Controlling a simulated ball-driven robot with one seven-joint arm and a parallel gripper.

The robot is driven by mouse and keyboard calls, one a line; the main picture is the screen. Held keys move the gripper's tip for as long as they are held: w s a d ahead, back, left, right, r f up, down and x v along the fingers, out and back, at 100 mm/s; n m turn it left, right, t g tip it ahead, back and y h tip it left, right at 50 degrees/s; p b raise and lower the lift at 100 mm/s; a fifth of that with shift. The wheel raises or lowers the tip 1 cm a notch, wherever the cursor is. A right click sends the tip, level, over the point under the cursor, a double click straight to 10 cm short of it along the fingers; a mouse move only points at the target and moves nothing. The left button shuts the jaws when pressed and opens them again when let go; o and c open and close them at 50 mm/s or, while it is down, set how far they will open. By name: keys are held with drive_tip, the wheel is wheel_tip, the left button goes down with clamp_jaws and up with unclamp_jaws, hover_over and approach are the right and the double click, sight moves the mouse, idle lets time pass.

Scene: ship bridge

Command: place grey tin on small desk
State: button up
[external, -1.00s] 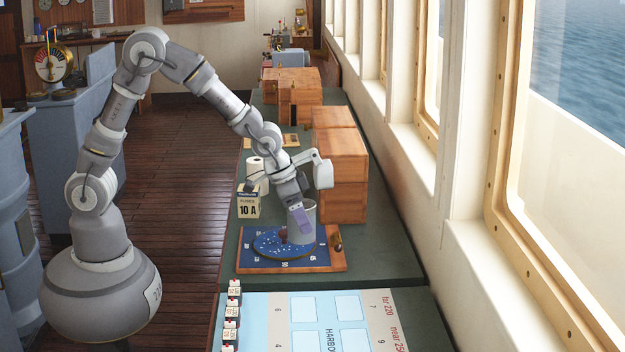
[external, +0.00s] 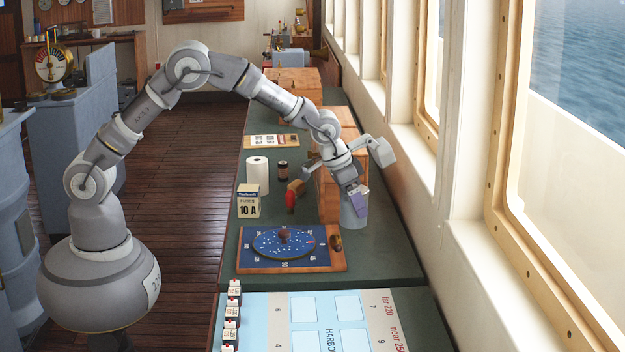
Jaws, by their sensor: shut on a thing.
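The grey tin (external: 353,213) is an upright grey cylinder at the right side of the long green counter (external: 395,250). My gripper (external: 357,194) is shut on its upper part from above, with a purple-grey finger against it. The tin is right of the blue star board and in front of the wooden boxes. I cannot tell whether its base touches the counter or hangs just above it. No piece in view is clearly marked as the small desk.
The star board (external: 290,262), a fuse box (external: 248,202), a white roll (external: 257,170), a dark jar (external: 282,171) and a red-handled object (external: 291,196) stand on the counter. Wooden boxes (external: 326,192) rise behind the tin. Windows line the right. A chart (external: 330,320) lies in front.

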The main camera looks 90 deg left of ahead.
drive_tip(key=w+a+n+p, duration=0.1)
drive_tip(key=w+a, duration=0.1)
drive_tip(key=w, duration=0.5)
drive_tip(key=shift+r, duration=0.35)
wheel_tip(320, 180, down, 10)
drive_tip(key=shift+r+b, duration=0.2)
drive_tip(key=shift+b, duration=0.85)
drive_tip(key=shift+f, duration=0.1)
